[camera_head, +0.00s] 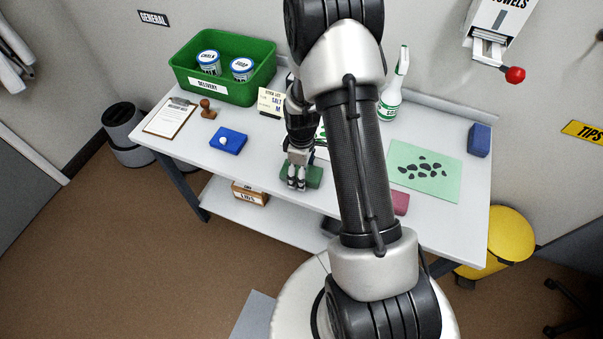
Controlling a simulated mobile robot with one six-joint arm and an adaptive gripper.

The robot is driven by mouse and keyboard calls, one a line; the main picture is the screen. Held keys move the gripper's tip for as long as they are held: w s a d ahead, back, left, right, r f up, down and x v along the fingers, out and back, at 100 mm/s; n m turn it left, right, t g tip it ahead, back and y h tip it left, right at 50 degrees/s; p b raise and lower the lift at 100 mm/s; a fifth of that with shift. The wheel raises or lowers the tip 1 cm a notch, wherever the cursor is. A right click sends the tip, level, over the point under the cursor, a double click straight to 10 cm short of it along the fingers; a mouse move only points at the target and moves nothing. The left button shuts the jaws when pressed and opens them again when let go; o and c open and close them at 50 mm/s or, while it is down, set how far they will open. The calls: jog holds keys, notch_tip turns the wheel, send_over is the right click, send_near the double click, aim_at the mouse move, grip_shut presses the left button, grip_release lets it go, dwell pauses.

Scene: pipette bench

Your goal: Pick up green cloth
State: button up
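A dark green folded cloth (315,175) lies near the front edge of the white bench, left of the middle. My gripper (297,184) points down at its left part, and its fingers cover some of the cloth. The fingertips look close to the cloth, but I cannot tell whether they touch it or whether cloth is between them. My arm hides part of the bench to the right of the cloth.
A blue cloth (228,141) with a white ball lies to the left. A pink block (400,203) and a light green sheet (405,155) with dark blobs are right of my arm. A green crate (185,72), a small sign (271,102) and a spray bottle (391,100) stand behind.

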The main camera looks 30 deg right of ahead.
jog(key=c, duration=0.9)
jog(key=shift+r, duration=0.15)
notch_tip(320, 180, up, 20)
jog(key=p, duration=0.5)
jog(key=shift+p, duration=0.3)
